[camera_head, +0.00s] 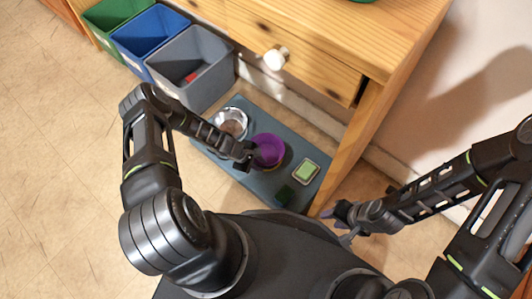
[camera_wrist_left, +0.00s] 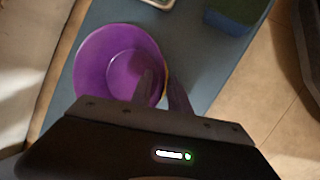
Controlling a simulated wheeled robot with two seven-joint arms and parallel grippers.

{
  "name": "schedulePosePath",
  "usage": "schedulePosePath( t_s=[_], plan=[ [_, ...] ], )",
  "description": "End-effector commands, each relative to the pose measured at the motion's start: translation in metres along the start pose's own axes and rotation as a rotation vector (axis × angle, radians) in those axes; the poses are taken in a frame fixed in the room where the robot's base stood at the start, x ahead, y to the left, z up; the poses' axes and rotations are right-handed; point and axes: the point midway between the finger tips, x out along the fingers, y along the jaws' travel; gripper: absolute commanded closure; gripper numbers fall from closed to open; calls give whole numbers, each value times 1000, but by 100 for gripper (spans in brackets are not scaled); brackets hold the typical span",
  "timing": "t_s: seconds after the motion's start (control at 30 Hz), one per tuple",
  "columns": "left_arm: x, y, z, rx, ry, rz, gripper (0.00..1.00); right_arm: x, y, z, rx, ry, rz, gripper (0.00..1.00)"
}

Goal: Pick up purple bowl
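The purple bowl (camera_head: 269,150) stands upright on the grey-blue mat (camera_head: 228,172) beside the cabinet. My left gripper (camera_head: 252,160) is low at the bowl's left side. In the left wrist view, the bowl (camera_wrist_left: 100,62) looks empty, and the fingers (camera_wrist_left: 163,88) straddle its rim, one inside and one outside. They are close together; whether they press on the wall cannot be told.
A metal bowl (camera_head: 231,122) stands left of the purple bowl. A green-topped dish (camera_head: 306,172) and a dark green block (camera_head: 285,194) are to its right. Grey (camera_head: 205,88), blue (camera_head: 150,44) and green (camera_head: 108,18) bins line the back. The wooden cabinet (camera_head: 310,62) overhangs behind.

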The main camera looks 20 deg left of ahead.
Motion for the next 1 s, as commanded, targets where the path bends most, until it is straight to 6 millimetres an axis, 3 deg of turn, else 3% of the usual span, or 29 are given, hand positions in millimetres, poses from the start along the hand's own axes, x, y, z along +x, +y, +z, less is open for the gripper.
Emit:
schedulePosePath(
  t_s=[0.27, 1.0],
  plan=[
    [0, 0, 0, 0, 0, 0, 100, 0, 0, 0, 0, 0, 0, 64],
    [0, -1, 0, 0, -1, -1, 100, 0, 0, 0, 0, 0, 0, 64]
  ],
)
